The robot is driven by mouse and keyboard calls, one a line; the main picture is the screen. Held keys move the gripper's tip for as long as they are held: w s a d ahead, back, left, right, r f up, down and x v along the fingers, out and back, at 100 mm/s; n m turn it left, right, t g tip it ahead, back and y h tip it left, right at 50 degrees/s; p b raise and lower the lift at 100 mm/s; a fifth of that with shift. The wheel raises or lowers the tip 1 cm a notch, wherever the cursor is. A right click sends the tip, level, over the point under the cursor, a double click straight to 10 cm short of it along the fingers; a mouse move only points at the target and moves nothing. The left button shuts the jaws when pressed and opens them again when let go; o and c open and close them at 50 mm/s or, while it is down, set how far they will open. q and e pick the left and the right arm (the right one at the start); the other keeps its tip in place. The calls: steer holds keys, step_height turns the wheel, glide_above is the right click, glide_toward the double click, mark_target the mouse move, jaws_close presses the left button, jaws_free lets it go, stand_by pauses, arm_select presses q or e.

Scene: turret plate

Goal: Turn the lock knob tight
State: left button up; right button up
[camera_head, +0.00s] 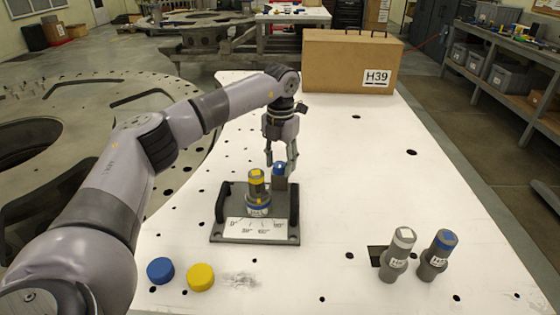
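A dark turret plate (232,242) with two side handles and a white label lies on the white table. A grey cylinder with a yellow top (257,177) stands upright on it, with a blue and white band near its base. No part is clearly recognisable as the lock knob. My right gripper is out of view.
A blue cap (160,270) and a yellow cap (200,277) lie at the front left. Two grey cylinders, one white-banded (398,255) and one blue-topped (437,255), stand at the right near a dark square opening. A cardboard box (340,62) stands at the back. The right middle is clear.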

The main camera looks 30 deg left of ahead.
arm_select(q)
steer(key=c, duration=0.9)
steer(key=shift+o, duration=0.2)
steer(key=shift+m, duration=0.4)
steer(key=m+p, duration=0.1)
steer(key=m, duration=0.2)
steer(key=shift+r, duration=0.1)
steer(key=m, duration=0.4)
steer(key=m+p, duration=0.1)
steer(key=m, duration=0.4)
steer(key=shift+m, duration=0.4)
steer(key=m, duration=0.4)
steer(key=shift+m, duration=0.4)
